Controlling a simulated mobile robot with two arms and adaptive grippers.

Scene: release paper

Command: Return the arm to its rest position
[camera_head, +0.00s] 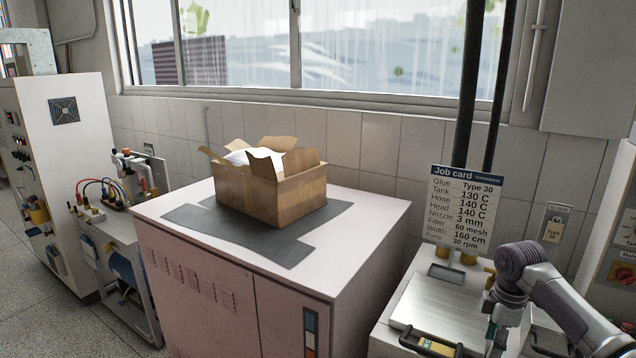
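My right arm (555,300) comes in from the lower right. It bends at a dark purplish-grey joint and reaches down in front of the metal-topped machine. My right gripper (494,338) points down near the bottom edge of the view, by the right side of the metal lid. Its fingers are small and partly cut off or hidden, so I cannot tell whether it is open or shut. My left arm and gripper are not in view.
An open cardboard box (290,198) with white contents stands on grey sheet (195,218) atop a pinkish cabinet (365,225). The metal-lidded machine (440,308) carries a job card (463,207). A hose-and-cable unit (105,215) stands left; a control panel (624,262) is at the right edge.

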